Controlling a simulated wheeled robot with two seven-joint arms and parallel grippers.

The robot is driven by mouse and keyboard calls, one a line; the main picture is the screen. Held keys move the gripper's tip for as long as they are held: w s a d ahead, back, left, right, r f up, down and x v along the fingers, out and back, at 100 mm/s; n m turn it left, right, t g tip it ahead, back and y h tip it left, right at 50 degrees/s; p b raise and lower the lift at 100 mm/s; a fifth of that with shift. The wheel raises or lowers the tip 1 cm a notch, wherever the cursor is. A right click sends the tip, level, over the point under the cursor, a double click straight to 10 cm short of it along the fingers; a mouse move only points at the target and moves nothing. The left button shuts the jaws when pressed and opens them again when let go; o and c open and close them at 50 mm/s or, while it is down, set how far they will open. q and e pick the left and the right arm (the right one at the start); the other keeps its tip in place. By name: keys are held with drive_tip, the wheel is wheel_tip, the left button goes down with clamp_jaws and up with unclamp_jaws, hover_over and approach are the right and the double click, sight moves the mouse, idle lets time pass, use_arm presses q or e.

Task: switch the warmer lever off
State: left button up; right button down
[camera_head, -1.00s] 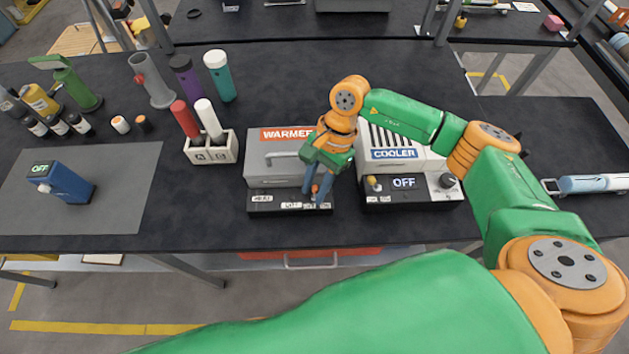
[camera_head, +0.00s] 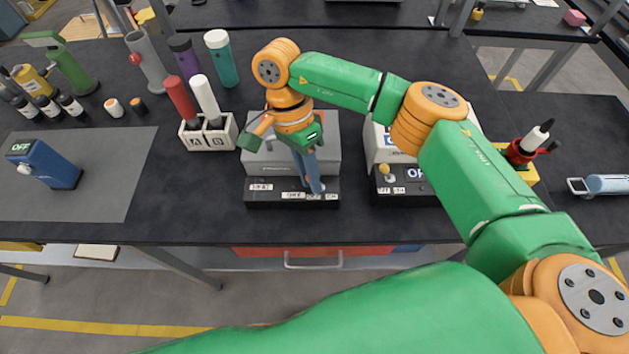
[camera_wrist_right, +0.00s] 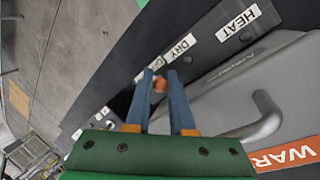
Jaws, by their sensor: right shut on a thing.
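The warmer (camera_head: 327,151) is a grey box with a black front panel (camera_head: 262,200) carrying white labels. In the right wrist view the labels HEAT (camera_wrist_right: 238,22) and DRY (camera_wrist_right: 179,47) are readable; those nearer the fingers are partly covered. My right gripper (camera_head: 316,187) reaches down to the right part of this panel. Its blue fingers (camera_wrist_right: 160,80) are closed around the orange lever knob (camera_wrist_right: 159,84). The fingers hide the knob in the head view, and the lever's exact slot position is hard to tell. My left gripper is not in view.
The cooler (camera_head: 377,150) stands just right of the warmer, its display partly hidden by my arm. A white A/B holder (camera_head: 187,140) with red and white tubes stands left. A blue device reading OFF (camera_head: 52,166) sits on a grey mat (camera_head: 115,175).

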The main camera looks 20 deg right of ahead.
drive_tip(key=c, duration=1.1)
unclamp_jaws()
drive_tip(key=shift+w+a+r, duration=0.1)
drive_tip(key=shift+w+r, duration=0.15)
drive_tip(key=shift+r, duration=0.1)
drive_tip(key=v, duration=0.6)
drive_tip(key=shift+s+a+r, duration=0.1)
drive_tip(key=shift+r, duration=0.1)
